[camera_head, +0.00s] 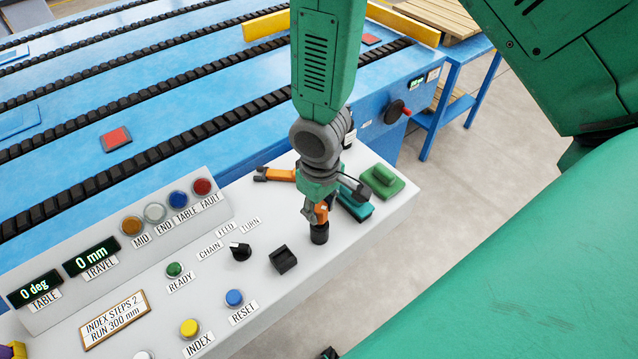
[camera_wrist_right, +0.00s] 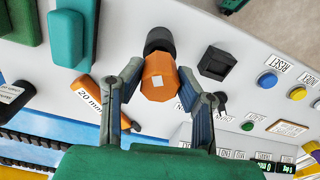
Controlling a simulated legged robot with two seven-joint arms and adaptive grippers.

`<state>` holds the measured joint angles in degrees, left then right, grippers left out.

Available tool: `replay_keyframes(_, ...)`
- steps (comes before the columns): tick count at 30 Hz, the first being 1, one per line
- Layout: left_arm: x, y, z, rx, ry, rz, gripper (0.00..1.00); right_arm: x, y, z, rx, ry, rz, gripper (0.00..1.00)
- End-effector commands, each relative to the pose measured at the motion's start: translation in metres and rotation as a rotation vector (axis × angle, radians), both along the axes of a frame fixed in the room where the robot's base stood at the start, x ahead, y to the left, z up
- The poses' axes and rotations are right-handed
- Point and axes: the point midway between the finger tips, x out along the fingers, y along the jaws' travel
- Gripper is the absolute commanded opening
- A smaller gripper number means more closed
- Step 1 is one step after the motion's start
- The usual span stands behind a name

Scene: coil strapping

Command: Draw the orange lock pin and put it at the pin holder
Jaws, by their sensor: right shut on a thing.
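My right gripper (camera_head: 322,208) reaches down over the right end of the grey console. It is shut on the orange lock pin (camera_head: 321,213), whose faceted head (camera_wrist_right: 158,78) sits between the two fingers in the right wrist view. A black cylinder (camera_head: 319,234) shows directly below the orange head, also in the right wrist view (camera_wrist_right: 160,40). I cannot tell whether it is part of the pin or a separate socket. A black square block with a recess (camera_head: 283,258), perhaps the pin holder, stands apart to the left and nearer.
An orange piece with a grey end (camera_head: 275,174), and teal (camera_head: 356,207) and green (camera_head: 382,182) blocks, lie close around the gripper. A black selector knob (camera_head: 240,251) and blue reset button (camera_head: 234,298) are on the console (camera_head: 215,275). The blue conveyor table (camera_head: 70,120) lies behind.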

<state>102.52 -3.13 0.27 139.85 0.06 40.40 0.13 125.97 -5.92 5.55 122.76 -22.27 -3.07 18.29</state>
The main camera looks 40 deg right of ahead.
Motion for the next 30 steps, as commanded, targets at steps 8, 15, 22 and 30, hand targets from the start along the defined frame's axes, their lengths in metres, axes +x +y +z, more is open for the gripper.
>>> replay_keyframes(8,0.000,0.000,-0.006,0.000,0.000,0.000,0.40,0.000,0.000,-0.009,0.000,0.001,0.001,0.00)
replay_keyframes(15,0.000,0.000,-0.010,0.000,0.000,0.000,0.40,0.000,0.000,-0.017,0.000,0.001,0.001,0.00)
replay_keyframes(22,0.000,0.000,-0.014,0.000,0.000,0.000,0.40,0.000,0.000,-0.023,0.000,0.001,0.001,0.32)
replay_keyframes(30,0.000,0.000,-0.013,0.000,0.000,0.000,0.40,0.000,0.000,-0.021,0.000,0.001,0.000,0.53)
